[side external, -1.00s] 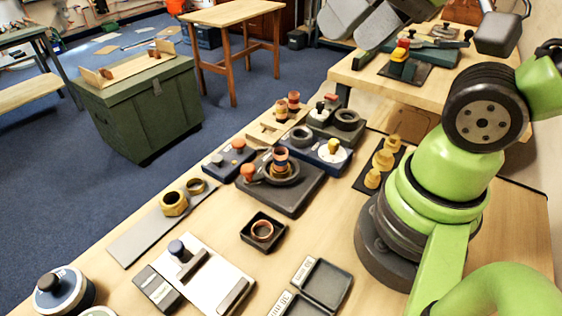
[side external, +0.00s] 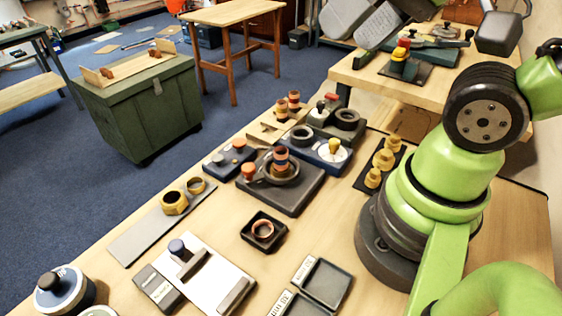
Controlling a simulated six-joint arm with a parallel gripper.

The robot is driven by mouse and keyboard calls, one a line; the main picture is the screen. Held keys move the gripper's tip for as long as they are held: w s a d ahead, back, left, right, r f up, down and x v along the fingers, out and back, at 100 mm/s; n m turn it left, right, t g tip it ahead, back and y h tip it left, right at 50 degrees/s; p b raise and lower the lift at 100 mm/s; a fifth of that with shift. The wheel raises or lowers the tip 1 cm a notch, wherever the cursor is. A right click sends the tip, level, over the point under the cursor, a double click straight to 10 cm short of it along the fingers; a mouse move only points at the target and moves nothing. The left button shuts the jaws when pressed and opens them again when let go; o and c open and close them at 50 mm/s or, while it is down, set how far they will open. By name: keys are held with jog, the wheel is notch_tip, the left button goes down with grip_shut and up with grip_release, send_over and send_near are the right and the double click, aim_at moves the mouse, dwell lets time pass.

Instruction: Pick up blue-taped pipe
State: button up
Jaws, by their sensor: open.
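A short upright copper pipe (side external: 281,158) with a dark, bluish band stands in a round holder on a dark square base (side external: 298,200) at mid-table. Two more short copper pieces, one (side external: 294,99) and another (side external: 281,109), stand on a wooden block behind it; their bands are too small to tell the colour of tape. I cannot tell for sure which piece is the blue-taped pipe. My green arm stands at the right. The fingers of my gripper do not show in this view.
A small black tray (side external: 263,232) holds a copper ring. Two labelled dark trays, one of them on the right (side external: 325,283), lie at the front. Brass fittings (side external: 383,159) stand on a dark strip near my base. A white board (side external: 207,282) with dark blocks lies front left.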

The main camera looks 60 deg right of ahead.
jog(key=w+d+f+n+g+h, duration=0.1)
jog(key=w+d+f+n+g, duration=0.2)
jog(key=w+f, duration=0.45)
jog(key=n+g+h, duration=0.1)
jog(key=n+g, duration=0.2)
jog(key=g, duration=0.1)
send_over(282, 151)
notch_tip(282, 151, down, 7)
jog(key=f, duration=0.5)
jog(key=shift+w+d+f, duration=0.1)
jog(key=shift+w+d, duration=0.05)
jog(key=shift+d, duration=0.05)
jog(key=shift+a+f, duration=0.2)
jog(key=shift+f, duration=2.7)
jog(key=shift+c, duration=0.4)
jog(key=c, duration=0.9)
